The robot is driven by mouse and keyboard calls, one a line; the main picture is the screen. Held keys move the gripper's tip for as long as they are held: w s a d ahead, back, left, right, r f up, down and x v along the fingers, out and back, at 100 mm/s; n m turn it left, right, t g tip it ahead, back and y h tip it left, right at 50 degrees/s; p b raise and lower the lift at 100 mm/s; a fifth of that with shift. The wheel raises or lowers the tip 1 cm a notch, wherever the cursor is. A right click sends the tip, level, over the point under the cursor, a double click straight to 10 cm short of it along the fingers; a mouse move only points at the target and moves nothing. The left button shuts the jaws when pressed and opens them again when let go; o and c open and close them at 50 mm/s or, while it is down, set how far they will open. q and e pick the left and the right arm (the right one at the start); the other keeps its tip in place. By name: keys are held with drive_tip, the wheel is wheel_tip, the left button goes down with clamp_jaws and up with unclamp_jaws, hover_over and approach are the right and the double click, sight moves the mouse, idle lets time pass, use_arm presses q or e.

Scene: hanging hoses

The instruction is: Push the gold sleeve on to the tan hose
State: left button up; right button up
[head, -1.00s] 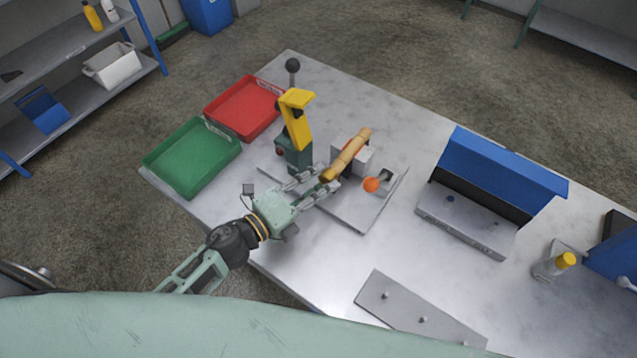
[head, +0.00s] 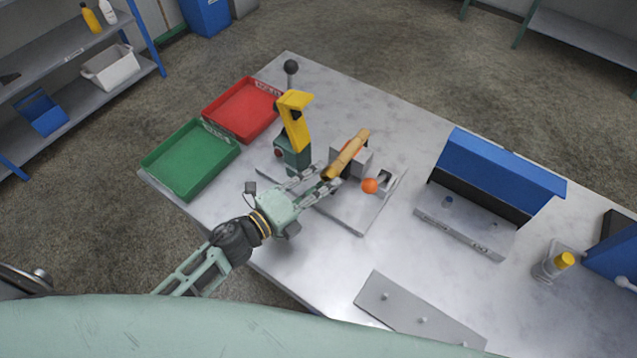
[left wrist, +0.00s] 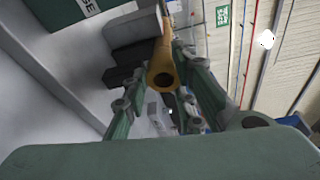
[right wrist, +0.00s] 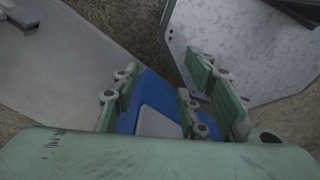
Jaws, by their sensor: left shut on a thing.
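The gold sleeve (head: 337,168) is a short tube at the near, lower end of the tan hose (head: 359,140). The hose slopes up and away beside a grey block. My left gripper (head: 328,180) is shut on the sleeve at its near end. In the left wrist view the sleeve (left wrist: 161,76) shows its dark open end between the fingers, and the hose (left wrist: 166,25) runs on behind it in line. How deep the hose sits in the sleeve is hidden. My right gripper (right wrist: 160,85) is open and empty, seen only in the right wrist view.
A grey block (head: 367,161) and an orange ball (head: 369,186) stand on a metal plate (head: 355,217). A yellow-and-green tool stand (head: 294,130) is close left of my left gripper. Green (head: 185,190) and red (head: 213,118) trays lie farther left. A blue-topped bench unit (head: 500,163) is at right.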

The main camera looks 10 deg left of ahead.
use_arm(q)
drive_tip(key=shift+w, duration=0.2)
drive_tip(key=o, duration=0.8)
drive_tip(key=shift+r, duration=0.15)
drive_tip(key=o, duration=0.4)
drive_tip(key=shift+w+d, duration=0.1)
drive_tip(key=shift+w, duration=0.05)
